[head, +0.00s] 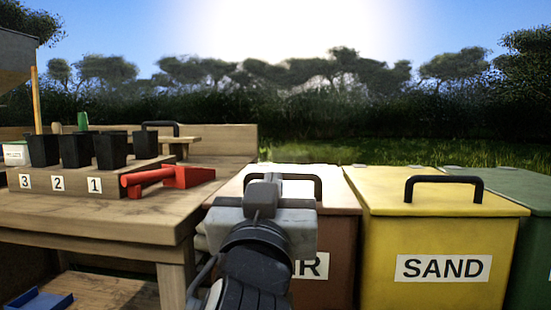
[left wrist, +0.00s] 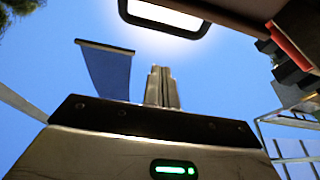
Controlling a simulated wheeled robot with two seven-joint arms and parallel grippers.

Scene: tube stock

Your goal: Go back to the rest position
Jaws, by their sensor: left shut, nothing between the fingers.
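My left gripper (head: 264,192) is in front of the brown bin (head: 340,225) in the head view, with its arm coming up from the bottom. Its fingers overlap the bin's lid and black handle in the picture; I cannot tell how close they are. In the left wrist view the two fingers (left wrist: 163,88) are together with nothing between them, against blue sky. My right gripper is in neither view.
A wooden table (head: 115,218) at left bears black pots (head: 76,150) in a numbered rack and a red tool (head: 165,178). The yellow SAND bin (head: 440,235) and a green bin (head: 535,230) stand right of the brown bin. A blue tray (head: 38,300) is below the table.

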